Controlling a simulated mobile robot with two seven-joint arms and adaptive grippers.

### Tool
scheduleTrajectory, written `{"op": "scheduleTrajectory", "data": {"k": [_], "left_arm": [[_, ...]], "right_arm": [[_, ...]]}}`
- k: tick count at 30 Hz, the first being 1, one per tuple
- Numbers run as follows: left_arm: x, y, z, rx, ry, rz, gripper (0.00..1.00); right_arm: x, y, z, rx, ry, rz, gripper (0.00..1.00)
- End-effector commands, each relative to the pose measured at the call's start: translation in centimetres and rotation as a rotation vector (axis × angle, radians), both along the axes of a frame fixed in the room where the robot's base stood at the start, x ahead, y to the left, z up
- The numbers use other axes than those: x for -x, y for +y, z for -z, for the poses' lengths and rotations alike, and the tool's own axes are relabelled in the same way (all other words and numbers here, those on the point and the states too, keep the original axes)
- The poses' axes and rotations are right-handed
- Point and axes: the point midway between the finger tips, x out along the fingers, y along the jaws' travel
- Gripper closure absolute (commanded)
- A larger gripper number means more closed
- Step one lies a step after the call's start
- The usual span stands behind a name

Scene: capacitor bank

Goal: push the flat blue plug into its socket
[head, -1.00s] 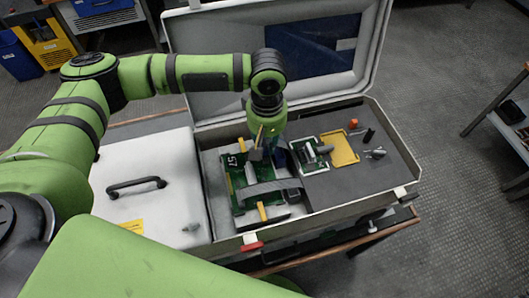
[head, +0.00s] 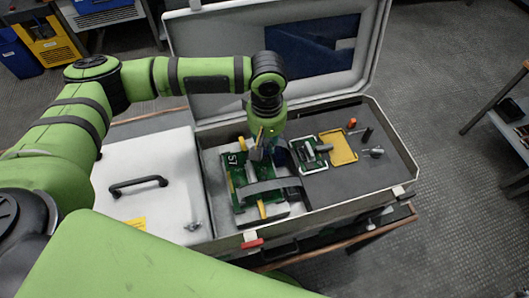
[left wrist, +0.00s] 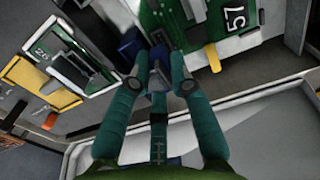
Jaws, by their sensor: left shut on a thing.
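My left gripper (head: 262,152) points down over the far right part of a green circuit board (head: 240,190) marked 57, inside the open case. In the left wrist view its two teal fingers (left wrist: 160,84) are closed in on a small blue piece, apparently the flat blue plug (left wrist: 159,57), mostly hidden between them. Another dark blue part (left wrist: 130,44) shows just beside the fingers, close to the board (left wrist: 180,12). I cannot make out the socket or whether the plug touches it. My right gripper is not in view.
A grey band (head: 270,187) crosses the board. To its right lie a smaller green board (head: 308,155), a yellow frame (head: 343,147) and small tools (head: 366,136) on grey foam. The case lid (head: 235,55) stands open behind. A white panel with a handle (head: 137,186) is at left.

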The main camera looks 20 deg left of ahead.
Motion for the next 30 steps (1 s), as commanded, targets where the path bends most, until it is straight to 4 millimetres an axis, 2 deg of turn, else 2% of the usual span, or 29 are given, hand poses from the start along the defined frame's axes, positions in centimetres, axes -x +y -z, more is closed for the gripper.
{"op": "scheduleTrajectory", "data": {"k": [16, 30], "left_arm": [[0.0, 0.0, 1.6, 0.001, 0.000, 0.001, 1.00], [0.0, 0.0, 1.7, 0.000, 0.000, 0.000, 1.00]], "right_arm": [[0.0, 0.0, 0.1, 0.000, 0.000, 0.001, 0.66], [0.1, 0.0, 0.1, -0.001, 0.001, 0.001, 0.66]]}}
